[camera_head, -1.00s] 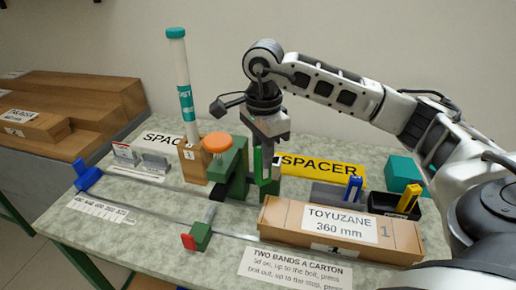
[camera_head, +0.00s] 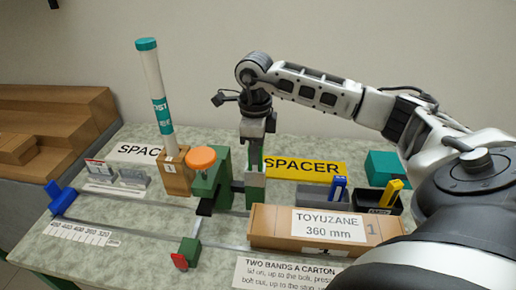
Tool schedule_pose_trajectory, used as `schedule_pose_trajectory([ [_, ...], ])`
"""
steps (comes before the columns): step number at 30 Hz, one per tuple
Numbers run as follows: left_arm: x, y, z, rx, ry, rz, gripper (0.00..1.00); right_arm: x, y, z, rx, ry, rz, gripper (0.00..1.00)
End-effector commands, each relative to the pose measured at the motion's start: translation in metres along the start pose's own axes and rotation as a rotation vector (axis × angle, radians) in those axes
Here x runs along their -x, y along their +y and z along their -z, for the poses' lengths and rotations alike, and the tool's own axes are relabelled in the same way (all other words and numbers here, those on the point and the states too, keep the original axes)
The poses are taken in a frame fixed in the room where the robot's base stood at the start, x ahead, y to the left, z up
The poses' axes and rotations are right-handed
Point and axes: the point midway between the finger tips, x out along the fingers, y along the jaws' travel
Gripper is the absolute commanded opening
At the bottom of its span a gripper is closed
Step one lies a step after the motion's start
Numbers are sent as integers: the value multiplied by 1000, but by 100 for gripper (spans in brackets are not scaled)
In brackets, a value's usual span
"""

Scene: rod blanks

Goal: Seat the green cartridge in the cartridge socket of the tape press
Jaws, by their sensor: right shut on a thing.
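The tape press (camera_head: 213,187) is a green frame with an orange round knob (camera_head: 201,158) on top, at the middle of the table. My right gripper (camera_head: 256,172) points down just right of the press, in front of the yellow spacer board. It is shut on the green cartridge (camera_head: 255,181), of which only a little shows at the fingertips. I cannot tell whether the cartridge touches the press. The cartridge socket cannot be made out. My left gripper is not in view.
A long carton (camera_head: 270,226) marked TOYUZANE 360 mm lies in front of the gripper. A tall white tube (camera_head: 155,95) stands in a wooden block (camera_head: 176,178) on the left. A dark tray (camera_head: 371,203) and a teal box (camera_head: 384,168) are on the right.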

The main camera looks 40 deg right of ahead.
Motion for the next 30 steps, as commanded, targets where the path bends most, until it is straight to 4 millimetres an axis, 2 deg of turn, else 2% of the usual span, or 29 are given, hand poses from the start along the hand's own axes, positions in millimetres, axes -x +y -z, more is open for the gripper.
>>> schedule_pose_trajectory([
  [1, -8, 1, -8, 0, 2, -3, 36, -16, 0, -2, 2, -1, 0, 0],
  [2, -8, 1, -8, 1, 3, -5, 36, -18, 0, -2, 2, -2, 1, 0],
  [7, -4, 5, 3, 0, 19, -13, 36, -17, 0, -2, 3, -2, 2, 0],
  [14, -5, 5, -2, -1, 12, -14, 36, -21, 0, -2, 4, -1, 2, 0],
  [15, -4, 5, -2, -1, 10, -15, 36, -20, 0, -2, 4, -1, 2, 27],
  [17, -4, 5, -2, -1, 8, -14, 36, -20, 0, -2, 4, -1, 1, 43],
  [25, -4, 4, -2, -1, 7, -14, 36, -19, 0, -2, 4, -1, 1, 43],
  [30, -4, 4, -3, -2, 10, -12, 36, -7, 0, -3, 4, -4, 3, 43],
])
